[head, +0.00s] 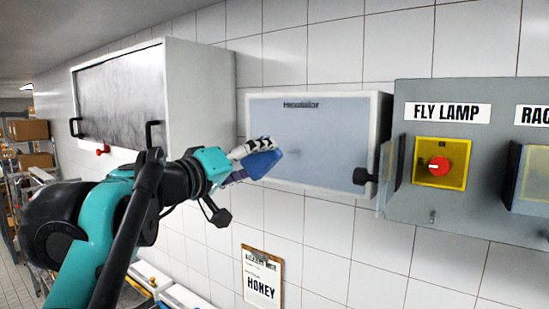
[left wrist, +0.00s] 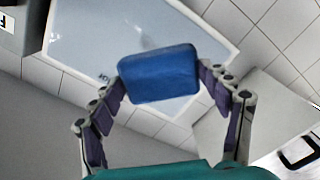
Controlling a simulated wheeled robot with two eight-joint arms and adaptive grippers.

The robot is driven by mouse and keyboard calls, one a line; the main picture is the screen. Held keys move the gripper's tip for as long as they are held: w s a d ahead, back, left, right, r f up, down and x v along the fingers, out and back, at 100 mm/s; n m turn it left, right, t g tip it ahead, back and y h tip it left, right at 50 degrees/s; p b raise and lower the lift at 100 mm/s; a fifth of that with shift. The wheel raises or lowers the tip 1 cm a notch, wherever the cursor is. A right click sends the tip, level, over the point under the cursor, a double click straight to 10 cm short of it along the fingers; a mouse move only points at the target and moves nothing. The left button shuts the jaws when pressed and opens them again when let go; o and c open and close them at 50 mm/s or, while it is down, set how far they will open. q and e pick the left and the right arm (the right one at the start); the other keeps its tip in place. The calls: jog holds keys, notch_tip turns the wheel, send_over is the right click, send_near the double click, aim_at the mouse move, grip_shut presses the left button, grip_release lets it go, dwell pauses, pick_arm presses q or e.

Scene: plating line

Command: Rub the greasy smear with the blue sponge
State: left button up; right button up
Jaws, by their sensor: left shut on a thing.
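My left gripper (head: 252,152) is shut on the blue sponge (head: 264,164). In the left wrist view the sponge (left wrist: 160,74) sits between the two fingertips, its broad face showing. It is in front of the left part of a pale blue panel (head: 310,165) on a white wall cabinet. I cannot tell whether it touches the panel. A faint grey mark (head: 324,153) shows near the middle of the panel, right of the sponge; I cannot tell for sure that it is the greasy smear. My right gripper is not in view.
A black knob (head: 362,176) sticks out at the panel's lower right. A grey switch box (head: 405,205) with a red knob (head: 438,166) is further right. A white cabinet (head: 200,100) with a dark streaked front is at left. A clipboard (head: 262,277) hangs below.

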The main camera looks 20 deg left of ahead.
pick_arm(q)
jog(key=shift+p+x, duration=0.65)
jog(key=shift+x, duration=2.65)
jog(key=shift+x, duration=1.05)
jog(key=shift+s+d, duration=0.1)
jog(key=shift+s+d, duration=0.2)
jog(key=shift+d, duration=0.4)
jog(key=shift+s+d, duration=0.2)
jog(key=shift+d, duration=0.45)
jog(key=shift+s+d, duration=0.25)
jog(key=shift+d, duration=0.35)
jog(key=shift+w+a, duration=0.25)
jog(key=shift+a, duration=0.4)
jog(key=shift+w+a, duration=0.25)
jog(key=shift+a, duration=0.4)
jog(key=shift+w+a, duration=0.25)
jog(key=shift+a, duration=0.4)
jog(key=shift+v, duration=2.8)
